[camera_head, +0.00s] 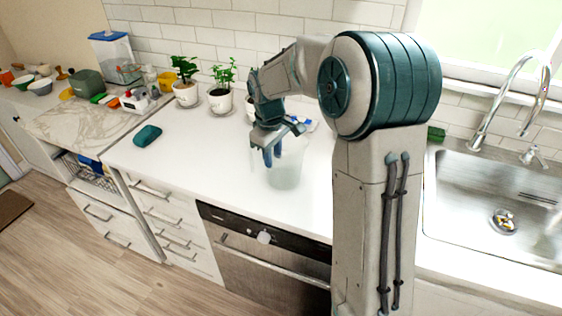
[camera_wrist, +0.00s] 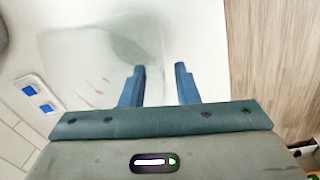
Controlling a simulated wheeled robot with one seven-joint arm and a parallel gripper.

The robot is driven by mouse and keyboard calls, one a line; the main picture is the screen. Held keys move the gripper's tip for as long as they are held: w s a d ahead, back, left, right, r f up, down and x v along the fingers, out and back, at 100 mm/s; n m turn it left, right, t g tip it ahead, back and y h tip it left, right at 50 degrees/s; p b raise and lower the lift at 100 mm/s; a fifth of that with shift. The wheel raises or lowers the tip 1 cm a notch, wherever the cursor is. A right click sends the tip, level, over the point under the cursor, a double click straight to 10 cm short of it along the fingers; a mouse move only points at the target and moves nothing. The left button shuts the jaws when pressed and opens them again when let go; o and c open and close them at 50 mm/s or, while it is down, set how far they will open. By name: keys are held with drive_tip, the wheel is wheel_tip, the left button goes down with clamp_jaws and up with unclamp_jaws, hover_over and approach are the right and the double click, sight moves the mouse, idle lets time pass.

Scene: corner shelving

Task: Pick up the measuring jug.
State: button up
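The measuring jug (camera_head: 286,176) is a clear, faintly greenish see-through vessel standing on the white counter below my gripper. Its outline is faint against the counter. My gripper (camera_head: 272,155) points down at the jug's upper part, with its blue fingers overlapping the rim area. In the wrist view the jug (camera_wrist: 105,62) fills the upper left and middle, and the two fingers of my gripper (camera_wrist: 160,88) stand apart with a gap between them. The jug's edge runs close to the fingers. I cannot tell whether its wall lies between them or touches them.
Potted plants (camera_head: 219,100) stand behind to the left. A teal object (camera_head: 147,135) lies on the counter's left part. A white item with blue squares (camera_wrist: 38,95) lies near the jug. The sink (camera_head: 492,205) is at right. The front left counter is clear.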

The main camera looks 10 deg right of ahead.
sight(272, 169)
drive_tip(key=f, duration=0.2)
drive_tip(key=shift+w+a+f, duration=0.1)
drive_tip(key=shift+a+f, duration=0.15)
drive_tip(key=shift+f, duration=0.1)
drive_tip(key=shift+d+f, duration=0.1)
drive_tip(key=shift+f, duration=0.45)
clamp_jaws()
drive_tip(key=shift+r, duration=0.1)
